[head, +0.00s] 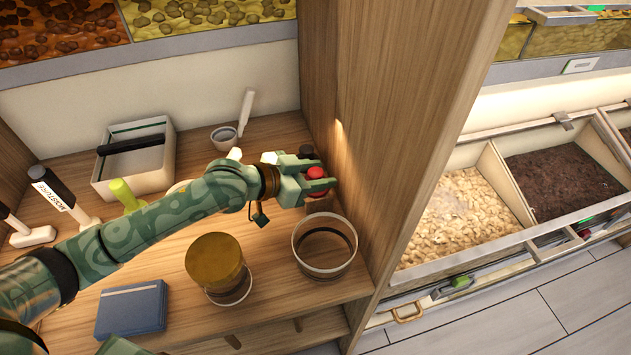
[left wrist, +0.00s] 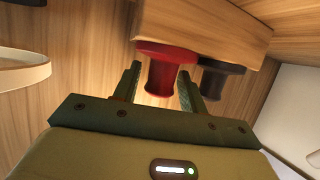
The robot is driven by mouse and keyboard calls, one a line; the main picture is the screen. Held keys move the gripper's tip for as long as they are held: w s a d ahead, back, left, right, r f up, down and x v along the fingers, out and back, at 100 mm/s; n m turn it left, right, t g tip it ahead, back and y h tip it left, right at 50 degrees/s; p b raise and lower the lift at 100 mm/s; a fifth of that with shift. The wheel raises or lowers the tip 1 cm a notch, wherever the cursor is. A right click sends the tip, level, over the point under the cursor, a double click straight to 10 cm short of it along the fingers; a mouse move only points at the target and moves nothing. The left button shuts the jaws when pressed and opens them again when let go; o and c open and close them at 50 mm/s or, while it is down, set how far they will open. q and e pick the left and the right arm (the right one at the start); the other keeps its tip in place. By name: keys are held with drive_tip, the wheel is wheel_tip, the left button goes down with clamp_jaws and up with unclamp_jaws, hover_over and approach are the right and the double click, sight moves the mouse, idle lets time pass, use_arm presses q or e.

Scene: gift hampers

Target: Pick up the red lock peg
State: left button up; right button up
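The red lock peg (head: 317,173) is at the right end of the wooden shelf, close to the upright wooden panel. In the left wrist view the red peg (left wrist: 165,66) has a wide flange and a narrower body, and sits against a wooden block (left wrist: 205,28). My left gripper (head: 321,176) reaches it from the left. In the left wrist view the open fingers of my left gripper (left wrist: 160,76) stand on either side of the peg's narrower body, with a visible gap at each side. My right gripper is not in view.
A black peg (left wrist: 220,78) sits right beside the red one, close to one finger. A clear round container (head: 324,262) and a gold-lidded jar (head: 214,260) stand in front. A white tray (head: 108,176) and a blue box (head: 132,309) are further left. The wooden panel (head: 385,110) bounds the right side.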

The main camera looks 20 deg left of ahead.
use_arm(q)
drive_tip(key=c, duration=0.7)
